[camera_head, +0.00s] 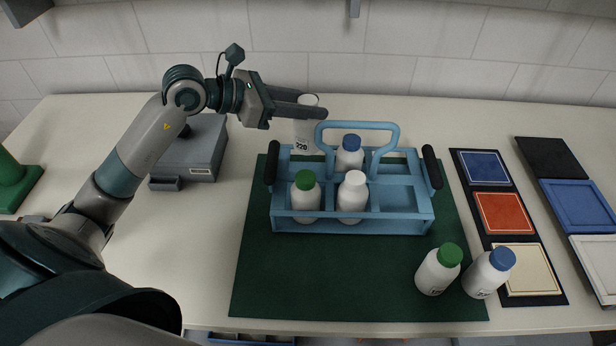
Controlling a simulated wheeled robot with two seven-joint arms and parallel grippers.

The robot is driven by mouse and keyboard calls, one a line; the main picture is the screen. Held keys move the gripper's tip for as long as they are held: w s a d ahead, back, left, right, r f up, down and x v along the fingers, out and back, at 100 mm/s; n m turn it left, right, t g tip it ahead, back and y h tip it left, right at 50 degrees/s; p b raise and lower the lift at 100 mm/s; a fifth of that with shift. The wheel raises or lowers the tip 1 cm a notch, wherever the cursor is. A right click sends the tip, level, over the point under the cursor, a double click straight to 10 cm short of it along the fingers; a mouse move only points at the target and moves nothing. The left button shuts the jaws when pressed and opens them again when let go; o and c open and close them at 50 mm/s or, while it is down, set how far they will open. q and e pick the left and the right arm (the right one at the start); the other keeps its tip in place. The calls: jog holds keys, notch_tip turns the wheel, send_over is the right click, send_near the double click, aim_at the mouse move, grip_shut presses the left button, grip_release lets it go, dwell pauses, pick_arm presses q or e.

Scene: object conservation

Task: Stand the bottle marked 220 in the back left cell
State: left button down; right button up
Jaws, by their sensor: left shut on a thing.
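My left gripper (309,104) is shut on the white bottle marked 220 (302,138), near its white cap. The bottle is upright at the back left cell of the blue carrier (350,225). Its base shows close to that cell's level; I cannot tell whether it rests on the floor. In the carrier, a green-capped bottle (305,196) stands front left, a white-capped bottle (351,198) front middle and a blue-capped bottle (349,155) back middle. The two right cells look empty. My right gripper is not in view.
The carrier's raised handle (357,126) stands right of the held bottle. A green-capped bottle (437,270) and a blue-capped bottle (489,273) stand at front right. A grey box (192,150) is left of the green mat (300,285). Coloured panels (503,212) lie at right.

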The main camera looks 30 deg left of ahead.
aim_at(308, 142)
pick_arm(q)
jog(key=shift+f, duration=0.1)
jog(key=shift+f, duration=0.3)
notch_tip(308, 142, down, 4)
jog(key=shift+f+p, duration=0.25)
jog(key=shift+p, duration=0.65)
jog(key=shift+f, duration=0.45)
jog(key=shift+f+p, duration=0.55)
jog(key=shift+f, duration=1.35)
